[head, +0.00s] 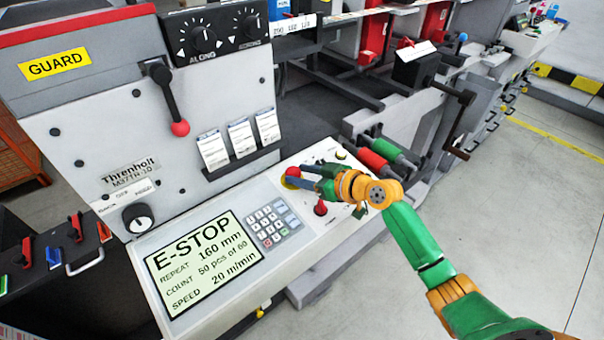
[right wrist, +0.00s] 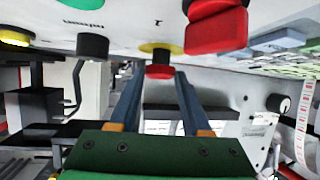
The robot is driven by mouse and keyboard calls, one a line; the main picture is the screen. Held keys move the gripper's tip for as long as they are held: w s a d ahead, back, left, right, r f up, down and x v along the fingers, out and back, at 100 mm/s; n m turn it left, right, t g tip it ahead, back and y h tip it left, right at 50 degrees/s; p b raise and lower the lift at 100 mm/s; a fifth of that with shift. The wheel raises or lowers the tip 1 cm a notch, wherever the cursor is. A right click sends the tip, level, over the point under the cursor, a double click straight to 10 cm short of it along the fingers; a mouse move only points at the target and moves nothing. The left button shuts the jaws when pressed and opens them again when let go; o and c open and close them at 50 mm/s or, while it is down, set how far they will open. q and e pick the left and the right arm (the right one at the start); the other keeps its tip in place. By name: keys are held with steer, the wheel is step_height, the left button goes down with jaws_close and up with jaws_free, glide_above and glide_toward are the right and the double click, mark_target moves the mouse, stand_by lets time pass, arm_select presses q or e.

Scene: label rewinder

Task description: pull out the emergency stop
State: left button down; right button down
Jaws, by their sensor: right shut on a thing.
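The emergency stop (head: 293,172) is a red mushroom button on a yellow base, on the sloped control panel (head: 318,237) right of the keypad. In the right wrist view its red head (right wrist: 159,71) sits between my fingertips, below the yellow base. My right gripper (head: 300,180) reaches in from the right and is shut on the button's head; its fingers partly hide the button in the head view. How far the button stands out from its base I cannot tell. The display (head: 207,262) reads E-STOP. My left gripper is not in view.
A red knob (head: 320,208) stands on the panel close beside my right gripper, toward the viewer. The keypad (head: 268,224) lies left of it. Red and green rollers (head: 385,152) are behind the gripper. A lever with a red ball (head: 180,128) hangs on the upright housing.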

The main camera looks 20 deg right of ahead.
stand_by(0.5)
steer(key=shift+r+p, duration=0.35)
steer(key=shift+r, duration=0.35)
steer(key=shift+c, duration=1.7)
jaws_free()
steer(key=b+v, duration=0.1)
steer(key=v, duration=0.6)
steer(key=shift+s+d+b, duration=0.1)
steer(key=shift+b, duration=0.2)
